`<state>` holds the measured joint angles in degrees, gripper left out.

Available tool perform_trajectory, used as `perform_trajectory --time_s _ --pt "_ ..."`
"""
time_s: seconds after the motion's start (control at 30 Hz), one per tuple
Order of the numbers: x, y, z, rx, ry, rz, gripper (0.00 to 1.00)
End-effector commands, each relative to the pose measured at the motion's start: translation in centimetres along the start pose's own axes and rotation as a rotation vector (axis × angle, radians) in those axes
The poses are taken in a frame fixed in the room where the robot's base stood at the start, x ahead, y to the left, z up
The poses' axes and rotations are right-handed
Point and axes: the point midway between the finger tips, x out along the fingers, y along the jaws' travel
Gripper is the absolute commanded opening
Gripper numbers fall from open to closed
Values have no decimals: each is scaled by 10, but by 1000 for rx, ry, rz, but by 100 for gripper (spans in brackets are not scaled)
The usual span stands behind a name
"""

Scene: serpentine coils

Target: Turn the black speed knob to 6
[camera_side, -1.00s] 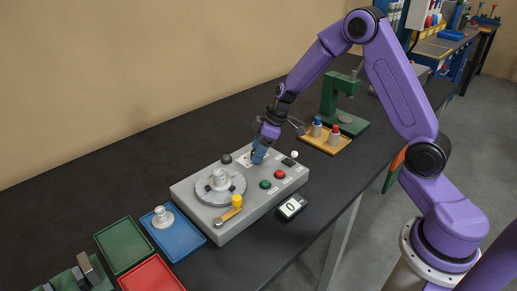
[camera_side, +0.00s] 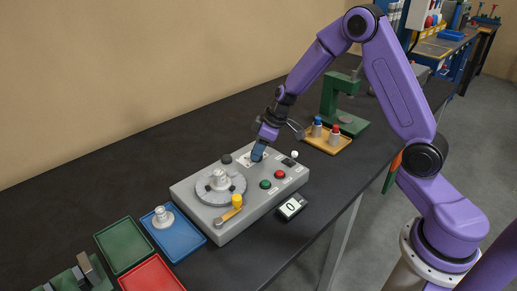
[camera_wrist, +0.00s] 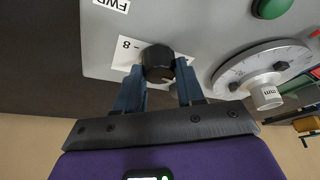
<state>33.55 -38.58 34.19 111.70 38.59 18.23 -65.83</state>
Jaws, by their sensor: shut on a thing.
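The black speed knob (camera_wrist: 158,62) sits on a white scale plate (camera_wrist: 122,55) on the grey machine, near its back edge. My gripper (camera_side: 257,156) is lowered onto the machine's top in the side view, where its fingers hide the knob. In the wrist view my gripper (camera_wrist: 160,80) has one blue finger on each side of the knob and is shut on it. An "8" with a tick mark shows on the plate to the left of the knob. The other numbers and the knob's pointer cannot be made out.
Trays lie left.

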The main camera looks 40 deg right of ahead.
Motion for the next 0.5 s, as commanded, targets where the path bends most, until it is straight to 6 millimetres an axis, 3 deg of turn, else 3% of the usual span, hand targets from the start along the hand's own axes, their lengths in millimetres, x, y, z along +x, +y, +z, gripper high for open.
perform_trajectory --time_s 0.5 --pt "0 -3 1 311 -3 128 8"
